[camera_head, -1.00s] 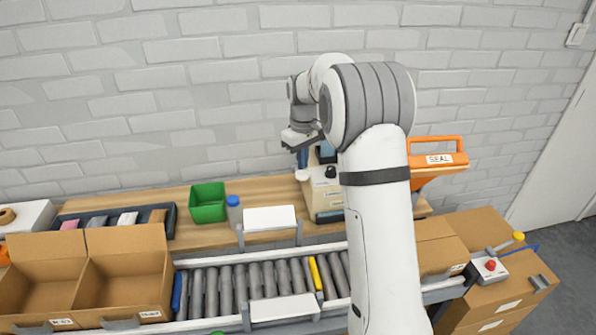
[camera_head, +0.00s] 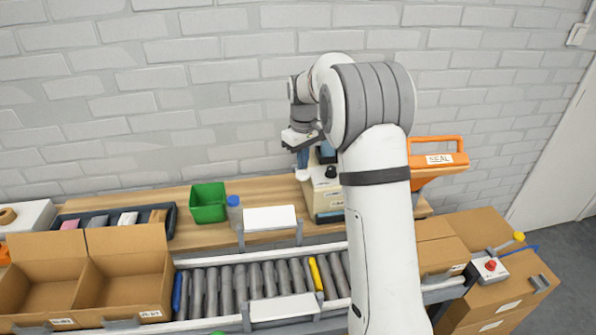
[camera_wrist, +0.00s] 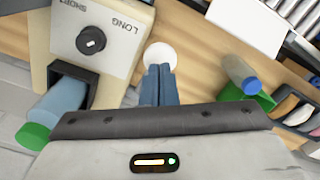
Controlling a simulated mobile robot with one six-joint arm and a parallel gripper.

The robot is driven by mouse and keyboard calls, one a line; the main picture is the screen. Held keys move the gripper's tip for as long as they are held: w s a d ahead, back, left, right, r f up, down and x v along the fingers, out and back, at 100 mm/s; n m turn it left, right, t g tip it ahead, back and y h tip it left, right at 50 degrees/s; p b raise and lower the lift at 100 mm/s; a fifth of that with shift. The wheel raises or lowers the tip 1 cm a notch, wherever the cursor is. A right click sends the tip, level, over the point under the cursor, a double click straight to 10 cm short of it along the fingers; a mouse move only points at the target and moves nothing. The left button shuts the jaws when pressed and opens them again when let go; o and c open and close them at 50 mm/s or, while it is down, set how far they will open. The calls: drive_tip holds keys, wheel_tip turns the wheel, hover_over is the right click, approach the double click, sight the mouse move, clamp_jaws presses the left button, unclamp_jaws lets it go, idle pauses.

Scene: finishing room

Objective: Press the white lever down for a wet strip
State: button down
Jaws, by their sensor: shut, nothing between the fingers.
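The white lever shows as a round white knob (camera_wrist: 160,55) in the wrist view, beside the cream tape dispenser (camera_wrist: 62,35). The dispenser has a black dial (camera_wrist: 91,39) between the words SHORT and LONG. My gripper (camera_wrist: 159,70) is shut and empty, its blue fingers pointing at the knob and overlapping its near edge. In the head view the gripper (camera_head: 303,165) hangs just above the white knob (camera_head: 301,175), left of the dispenser (camera_head: 324,191). Whether the fingertips touch the knob is not clear. My arm hides the dispenser's right side.
A blue bottle with a green cap (camera_wrist: 57,110) sits at the dispenser's dark opening. A green bin (camera_head: 208,203) and a blue-capped bottle (camera_head: 234,211) stand to the left on the bench. A roller conveyor (camera_head: 240,284) and open cartons (camera_head: 85,275) lie in front. An orange-handled SEAL tool (camera_head: 437,158) is at right.

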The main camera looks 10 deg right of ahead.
sight(303, 174)
drive_tip(key=shift+f, duration=0.15)
drive_tip(key=shift+f+b, duration=0.6)
drive_tip(key=shift+f, duration=0.4)
drive_tip(key=shift+s+f+b, duration=0.1)
drive_tip(key=shift+f+b, duration=0.2)
drive_tip(key=shift+f, duration=0.25)
drive_tip(key=shift+s+f+b, duration=0.25)
drive_tip(key=shift+f+b, duration=0.05)
drive_tip(key=shift+b, duration=0.05)
idle(0.6)
